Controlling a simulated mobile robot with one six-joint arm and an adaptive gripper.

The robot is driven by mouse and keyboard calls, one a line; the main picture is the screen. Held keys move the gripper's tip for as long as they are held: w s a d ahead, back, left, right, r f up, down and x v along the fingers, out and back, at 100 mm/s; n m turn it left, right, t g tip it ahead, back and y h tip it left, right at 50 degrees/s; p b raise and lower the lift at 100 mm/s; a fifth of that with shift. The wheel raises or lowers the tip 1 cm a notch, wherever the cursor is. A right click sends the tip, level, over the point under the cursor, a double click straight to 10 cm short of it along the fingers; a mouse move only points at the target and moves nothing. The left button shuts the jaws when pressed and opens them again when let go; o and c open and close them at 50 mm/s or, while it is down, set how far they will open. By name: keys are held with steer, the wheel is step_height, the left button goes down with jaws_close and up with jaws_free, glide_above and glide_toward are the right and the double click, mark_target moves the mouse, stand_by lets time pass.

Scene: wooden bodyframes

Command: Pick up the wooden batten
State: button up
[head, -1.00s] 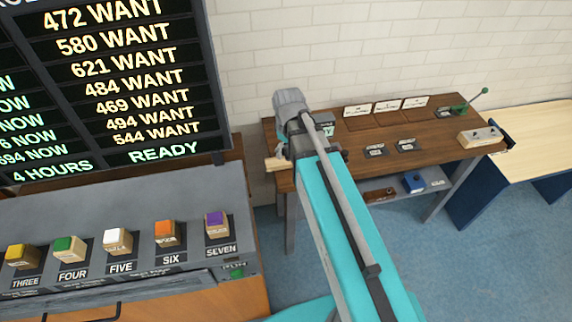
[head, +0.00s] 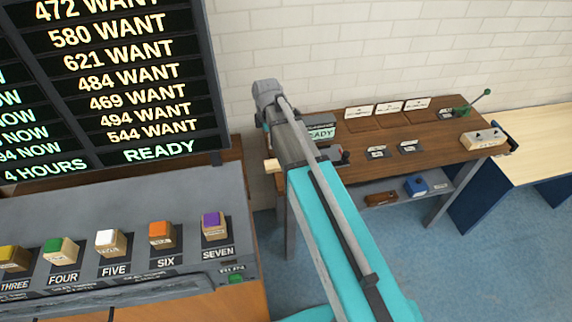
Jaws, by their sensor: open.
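A pale wooden piece (head: 272,165), which looks like the end of the batten, sticks out at the left end of the dark brown workbench (head: 440,145) in the head view. The rest of it is hidden behind my arm. My arm reaches up across the picture over the left part of this bench, with its grey upper joint above the bench's back left corner. My gripper's fingers cannot be made out; they are hidden behind the arm.
The bench carries label cards (head: 388,108), a green-handled lever (head: 475,102) and a pale block (head: 482,137). A blue box (head: 415,185) sits on its lower shelf. A console (head: 120,205) with coloured blocks stands left, below a display board (head: 120,80). A pale table (head: 545,145) stands right.

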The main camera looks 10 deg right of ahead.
steer(key=shift+f, duration=0.1)
steer(key=b, duration=0.9)
glide_above(272, 164)
step_height(272, 164, down, 8)
steer(key=shift+s+a+f, duration=0.15)
steer(key=shift+f, duration=0.05)
steer(key=shift+f, duration=0.15)
steer(key=shift+w+f+b, duration=0.2)
steer(key=shift+f+b, duration=2.25)
steer(key=c, duration=1.1)
steer(key=shift+c, duration=0.2)
steer(key=shift+s+r, duration=0.1)
